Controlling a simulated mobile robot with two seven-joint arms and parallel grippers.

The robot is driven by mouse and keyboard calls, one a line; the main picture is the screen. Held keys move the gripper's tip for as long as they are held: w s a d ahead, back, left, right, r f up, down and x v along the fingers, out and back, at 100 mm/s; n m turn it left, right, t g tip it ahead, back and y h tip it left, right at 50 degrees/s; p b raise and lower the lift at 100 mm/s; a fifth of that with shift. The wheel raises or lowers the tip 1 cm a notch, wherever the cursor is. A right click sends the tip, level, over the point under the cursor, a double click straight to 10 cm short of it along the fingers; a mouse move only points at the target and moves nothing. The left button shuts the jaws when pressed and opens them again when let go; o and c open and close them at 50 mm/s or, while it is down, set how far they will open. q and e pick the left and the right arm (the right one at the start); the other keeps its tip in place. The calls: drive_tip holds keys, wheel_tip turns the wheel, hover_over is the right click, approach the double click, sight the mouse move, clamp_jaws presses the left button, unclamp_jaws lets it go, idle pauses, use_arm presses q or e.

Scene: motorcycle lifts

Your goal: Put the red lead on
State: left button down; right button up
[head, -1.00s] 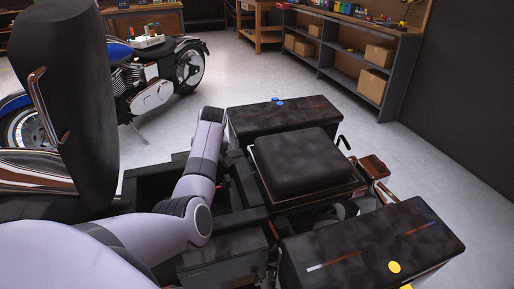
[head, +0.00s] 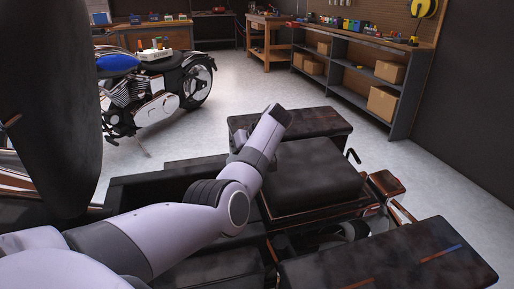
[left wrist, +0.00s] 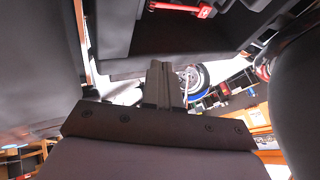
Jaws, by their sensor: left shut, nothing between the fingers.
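A red piece with a white plus mark (left wrist: 180,8) shows at the top edge of the left wrist view, by a dark open compartment (left wrist: 185,38); I cannot tell whether it is the lead's clamp or a terminal cover. My left gripper (left wrist: 165,85) is shut and empty, apart from the red piece. In the head view my left arm reaches over the near motorcycle beside its black seat (head: 312,174), and its fingers are hidden. My right gripper is not in view. No red lead can be made out in the head view.
Dark saddlebags flank the seat, one behind (head: 325,122) and one at the front right (head: 400,262). The floor between is clear.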

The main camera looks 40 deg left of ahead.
use_arm(q)
drive_tip(key=shift+w+d+f, duration=0.2)
drive_tip(key=shift+w+d, duration=0.2)
drive_tip(key=shift+w, duration=0.2)
drive_tip(key=v, duration=0.7)
drive_tip(key=shift+d, duration=0.2)
